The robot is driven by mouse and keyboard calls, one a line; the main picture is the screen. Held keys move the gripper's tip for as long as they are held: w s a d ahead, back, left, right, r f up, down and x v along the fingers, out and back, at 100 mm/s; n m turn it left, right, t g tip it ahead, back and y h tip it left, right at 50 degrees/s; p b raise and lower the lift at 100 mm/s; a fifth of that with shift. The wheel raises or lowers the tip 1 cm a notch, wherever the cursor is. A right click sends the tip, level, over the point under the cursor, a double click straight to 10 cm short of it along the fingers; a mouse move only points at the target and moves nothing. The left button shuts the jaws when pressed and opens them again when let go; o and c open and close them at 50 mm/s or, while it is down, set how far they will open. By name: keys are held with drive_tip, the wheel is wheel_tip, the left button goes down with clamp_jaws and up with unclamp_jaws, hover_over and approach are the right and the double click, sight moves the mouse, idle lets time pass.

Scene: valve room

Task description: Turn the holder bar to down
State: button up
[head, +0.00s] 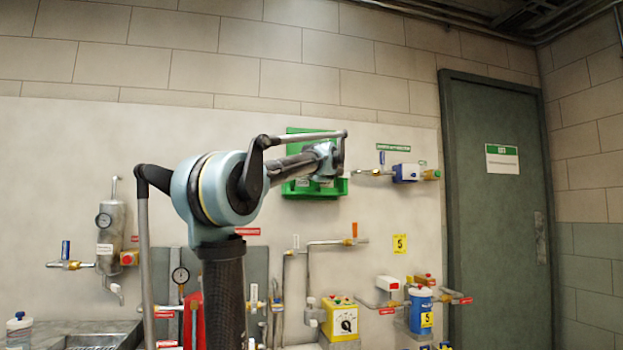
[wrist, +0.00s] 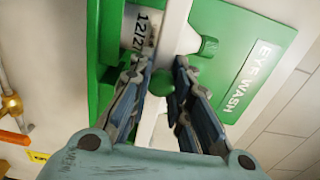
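The green eye wash station (head: 338,187) is on the wall in the middle of the head view, partly hidden by my arm. In the wrist view its green panel (wrist: 225,25) bears an EYE WASH sign (wrist: 250,75). A white bottle (wrist: 148,30) with printed digits is at its upper part. A rounded green part (wrist: 208,46) lies just right of the fingertips. I cannot tell for sure which part is the holder bar. My gripper (wrist: 161,65) is open, its two fingers apart in front of the station. Green and white surfaces show between them; contact cannot be told.
Pipes and a blue-handled valve (head: 405,173) are right of the station. An orange-handled pipe (head: 354,232) runs below it. A yellow box (head: 342,318) and a blue canister (head: 420,308) stand lower down. A dark door (head: 500,190) is at the right.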

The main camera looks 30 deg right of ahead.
drive_tip(key=o, duration=0.4)
drive_tip(key=shift+a+f, duration=0.15)
drive_tip(key=shift+a, duration=0.05)
drive_tip(key=shift+o, duration=0.3)
drive_tip(key=v, duration=1.1)
drive_tip(key=shift+s, duration=0.35)
drive_tip(key=shift+a, duration=0.15)
